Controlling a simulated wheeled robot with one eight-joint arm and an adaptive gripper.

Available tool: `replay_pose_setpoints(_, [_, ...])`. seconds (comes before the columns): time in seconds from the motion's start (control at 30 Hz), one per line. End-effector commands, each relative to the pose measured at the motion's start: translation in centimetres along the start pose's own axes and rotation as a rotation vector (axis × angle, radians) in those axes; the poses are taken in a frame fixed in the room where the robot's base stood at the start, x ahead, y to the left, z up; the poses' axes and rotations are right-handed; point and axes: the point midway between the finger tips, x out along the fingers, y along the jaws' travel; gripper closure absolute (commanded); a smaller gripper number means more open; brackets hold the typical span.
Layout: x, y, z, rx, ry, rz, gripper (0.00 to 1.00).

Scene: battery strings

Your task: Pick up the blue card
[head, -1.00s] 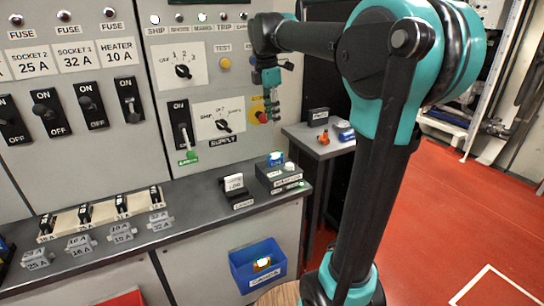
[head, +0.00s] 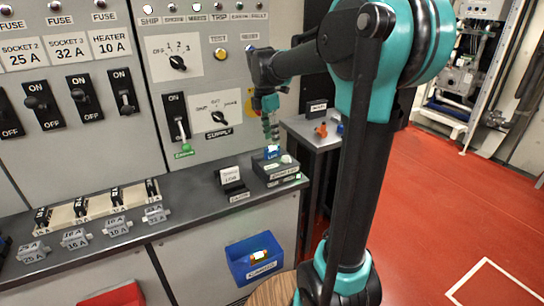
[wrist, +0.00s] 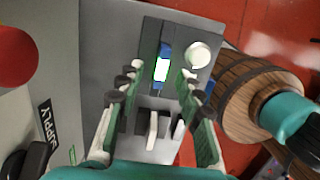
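The blue card (head: 272,152) with a white label stands upright in the dark box (head: 276,172) on the counter's right end. It also shows in the wrist view (wrist: 165,52), with its white label. My gripper (head: 271,140) points down just above the card in the head view. In the wrist view, the fingers (wrist: 160,80) are open on either side of the card's line, with nothing between them that they grip. I cannot tell whether a finger touches the card.
A round white knob (wrist: 199,54) sits beside the card on the box. A white-card stand (head: 231,176) is left of the box. A blue bin (head: 240,270) hangs below the counter's front edge. The switch panel (head: 200,85) rises close behind.

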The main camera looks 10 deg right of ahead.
Motion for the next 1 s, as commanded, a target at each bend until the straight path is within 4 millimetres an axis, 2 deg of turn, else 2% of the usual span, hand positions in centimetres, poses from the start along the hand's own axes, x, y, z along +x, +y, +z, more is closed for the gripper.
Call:
replay_pose_setpoints(0.33, [4.3, -0.3, -0.4, 0.001, 0.0, 0.0, 0.64])
replay_pose_setpoints(0.47, [5.1, -0.3, -0.4, 0.001, 0.0, 0.0, 0.64])
replay_pose_setpoints(0.67, [5.1, -0.3, -0.4, 0.001, 0.0, 0.0, 0.64])
replay_pose_setpoints(0.97, [5.1, -0.3, -0.4, 0.001, 0.0, 0.0, 0.99])
replay_pose_setpoints(1.0, [5.1, -0.3, -0.4, 0.001, 0.0, 0.0, 1.0])
